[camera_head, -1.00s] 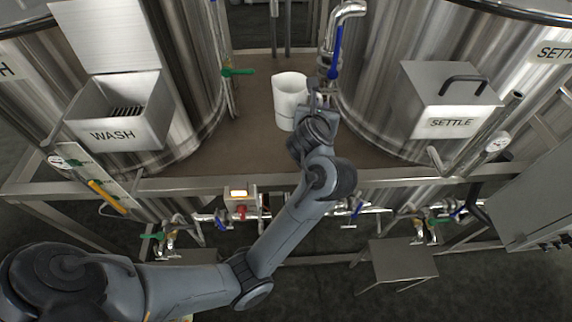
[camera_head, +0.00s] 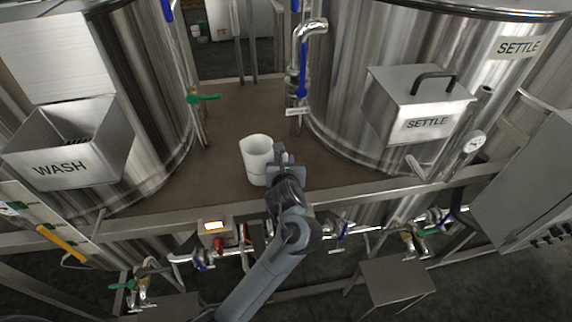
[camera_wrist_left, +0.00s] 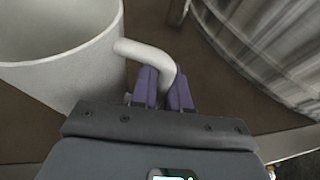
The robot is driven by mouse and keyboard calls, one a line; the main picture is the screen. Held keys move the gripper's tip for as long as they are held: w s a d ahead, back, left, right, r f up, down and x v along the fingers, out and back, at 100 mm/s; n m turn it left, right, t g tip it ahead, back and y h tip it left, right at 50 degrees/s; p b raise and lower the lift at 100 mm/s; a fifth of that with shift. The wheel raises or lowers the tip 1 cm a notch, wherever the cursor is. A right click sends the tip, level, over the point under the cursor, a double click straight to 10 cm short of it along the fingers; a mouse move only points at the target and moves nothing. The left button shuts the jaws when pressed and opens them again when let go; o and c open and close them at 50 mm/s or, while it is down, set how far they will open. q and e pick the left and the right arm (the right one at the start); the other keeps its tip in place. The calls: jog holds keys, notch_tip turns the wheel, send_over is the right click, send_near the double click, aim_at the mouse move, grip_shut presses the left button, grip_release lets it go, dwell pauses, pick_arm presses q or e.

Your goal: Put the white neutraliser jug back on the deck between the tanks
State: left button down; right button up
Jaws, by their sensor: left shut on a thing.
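The white neutraliser jug (camera_head: 256,160) is upright over the brown deck (camera_head: 225,127) between the wash tank (camera_head: 150,90) and the settle tank (camera_head: 340,70). I cannot tell whether its base touches the deck. My left gripper (camera_head: 284,160) is at the jug's right side. In the left wrist view the jug (camera_wrist_left: 60,70) is at the upper left, open at the top, and the purple fingers of my left gripper (camera_wrist_left: 163,88) are shut on its handle (camera_wrist_left: 148,55). My right gripper is not in view.
A pipe with a blue lever (camera_head: 303,70) rises from the deck behind and right of the jug. A green-handled valve (camera_head: 203,97) is at the left. A metal frame rail (camera_head: 350,195) runs along the deck's front edge. Deck left of the jug is bare.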

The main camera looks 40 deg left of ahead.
pick_arm(q)
jog(key=shift+f, duration=0.3)
jog(key=shift+f, duration=0.2)
jog(key=c, duration=1.1)
grip_release()
